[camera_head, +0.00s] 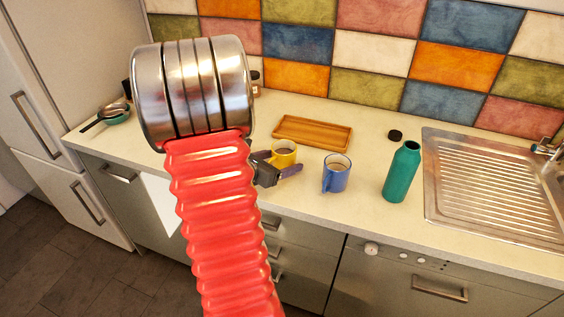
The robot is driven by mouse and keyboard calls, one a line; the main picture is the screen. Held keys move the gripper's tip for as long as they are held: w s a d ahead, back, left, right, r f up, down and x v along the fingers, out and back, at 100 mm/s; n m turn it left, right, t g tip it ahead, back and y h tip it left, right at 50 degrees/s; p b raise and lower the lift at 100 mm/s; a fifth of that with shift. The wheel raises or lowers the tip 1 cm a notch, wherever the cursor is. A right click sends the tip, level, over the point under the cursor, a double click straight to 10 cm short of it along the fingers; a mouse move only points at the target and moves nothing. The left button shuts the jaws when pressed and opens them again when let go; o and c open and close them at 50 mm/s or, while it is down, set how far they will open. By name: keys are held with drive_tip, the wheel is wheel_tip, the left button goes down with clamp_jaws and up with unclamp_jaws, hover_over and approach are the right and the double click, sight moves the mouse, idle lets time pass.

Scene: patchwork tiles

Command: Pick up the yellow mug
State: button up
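The yellow mug (285,150) stands on the counter, left of a blue mug (336,175). Its lower part is hidden behind my gripper. My gripper (280,160) is just in front of the yellow mug, at its lower left. Its dark fingers are spread apart, one at the mug's left and one across its lower right front. The gripper looks open; I cannot tell whether a finger touches the mug. My red arm and its metal joint hide part of the counter to the left.
A wooden tray (313,132) lies behind the mugs. A green bottle (402,172) stands to the right, with a black round item (395,135) behind it and a metal sink (495,190) beyond.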

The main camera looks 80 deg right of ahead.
drive_tip(key=c, duration=1.3)
drive_tip(key=shift+r, duration=0.2)
wheel_tip(320, 180, up, 10)
drive_tip(key=shift+f, duration=0.2)
idle(0.7)
idle(0.7)
